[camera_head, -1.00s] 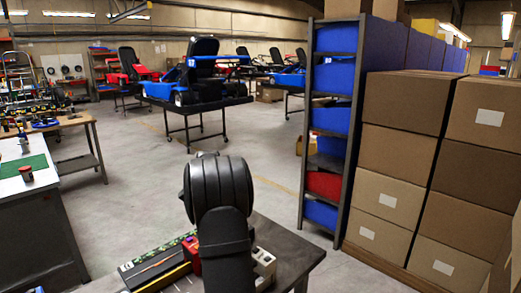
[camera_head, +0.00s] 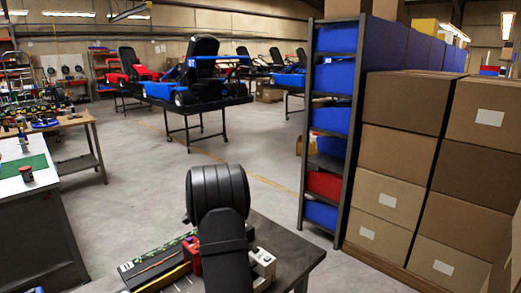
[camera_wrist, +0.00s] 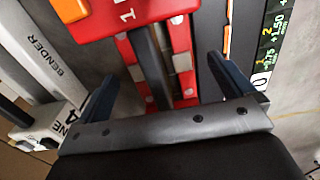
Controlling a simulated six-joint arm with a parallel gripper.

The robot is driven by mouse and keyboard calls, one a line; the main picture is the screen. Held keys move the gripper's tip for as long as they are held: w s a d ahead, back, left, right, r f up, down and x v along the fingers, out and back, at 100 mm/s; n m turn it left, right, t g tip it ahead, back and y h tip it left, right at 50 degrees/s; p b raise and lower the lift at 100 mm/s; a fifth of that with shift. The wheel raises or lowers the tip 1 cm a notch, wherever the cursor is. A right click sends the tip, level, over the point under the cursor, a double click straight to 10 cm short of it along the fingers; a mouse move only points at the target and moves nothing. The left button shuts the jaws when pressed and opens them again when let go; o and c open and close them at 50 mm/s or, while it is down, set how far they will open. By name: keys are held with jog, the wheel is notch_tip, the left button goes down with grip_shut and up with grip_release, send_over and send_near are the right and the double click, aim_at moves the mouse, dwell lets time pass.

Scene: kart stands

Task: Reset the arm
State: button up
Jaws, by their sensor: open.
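My gripper (camera_wrist: 162,75) is open in the wrist view, its two dark fingers spread apart with nothing held between them. Beyond the fingers is a red object (camera_wrist: 181,45) with pale squares and a dark bar along its middle. I cannot tell whether the fingers touch anything. In the head view my black arm rises over the dark table (camera_head: 297,250) at the bottom, and it hides the gripper.
A blue-bin shelf (camera_head: 340,120) and stacked cartons (camera_head: 395,150) stand right. Open floor lies between.

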notch_tip(320, 180, down, 3)
notch_tip(320, 180, up, 9)
jog(key=s+d+r+n, duration=0.6)
jog(key=s+d+r, duration=0.1)
jog(key=d+r, duration=0.2)
